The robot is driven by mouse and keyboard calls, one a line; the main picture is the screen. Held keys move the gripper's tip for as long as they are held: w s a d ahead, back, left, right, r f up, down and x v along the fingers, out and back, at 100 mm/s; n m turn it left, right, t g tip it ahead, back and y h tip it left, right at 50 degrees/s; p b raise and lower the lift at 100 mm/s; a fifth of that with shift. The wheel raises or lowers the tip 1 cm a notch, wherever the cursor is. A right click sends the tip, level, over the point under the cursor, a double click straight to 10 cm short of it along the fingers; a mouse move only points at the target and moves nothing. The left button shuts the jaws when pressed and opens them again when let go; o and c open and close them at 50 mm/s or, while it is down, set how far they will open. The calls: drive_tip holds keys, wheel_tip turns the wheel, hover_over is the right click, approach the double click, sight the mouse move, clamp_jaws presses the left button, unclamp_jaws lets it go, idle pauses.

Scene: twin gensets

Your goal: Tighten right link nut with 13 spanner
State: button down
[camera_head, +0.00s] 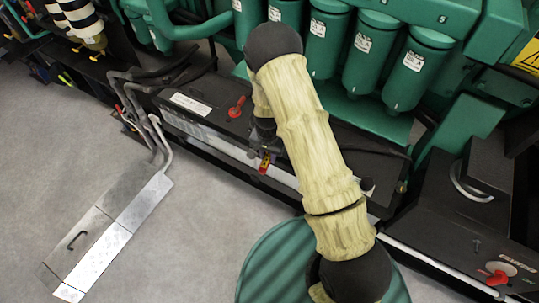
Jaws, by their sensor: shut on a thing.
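My arm, in a cream sleeve with black joints, crosses the middle of the head view. My gripper (264,132) shows only partly as a dark shape at the arm's left edge, low over the long black battery box (215,118). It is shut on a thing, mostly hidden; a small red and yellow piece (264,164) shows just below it. I cannot make out the spanner's head or its size mark. A red cap (236,107) stands on the box, left of the gripper. I cannot make out the right link nut; the arm covers part of the box.
Green engine with canister filters (372,40) rises behind the box. A dark unit with a red switch (497,278) stands at right.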

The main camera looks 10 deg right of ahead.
drive_tip(key=shift+w+a, duration=0.1)
drive_tip(key=shift+w, duration=0.05)
drive_tip(key=shift+w+a+m+p, duration=0.35)
drive_tip(key=shift+w+a+m, duration=0.2)
drive_tip(key=shift+a+m, duration=0.35)
drive_tip(key=shift+w+a+m+p, duration=0.35)
drive_tip(key=shift+w+a+m, duration=0.4)
drive_tip(key=shift+m, duration=0.15)
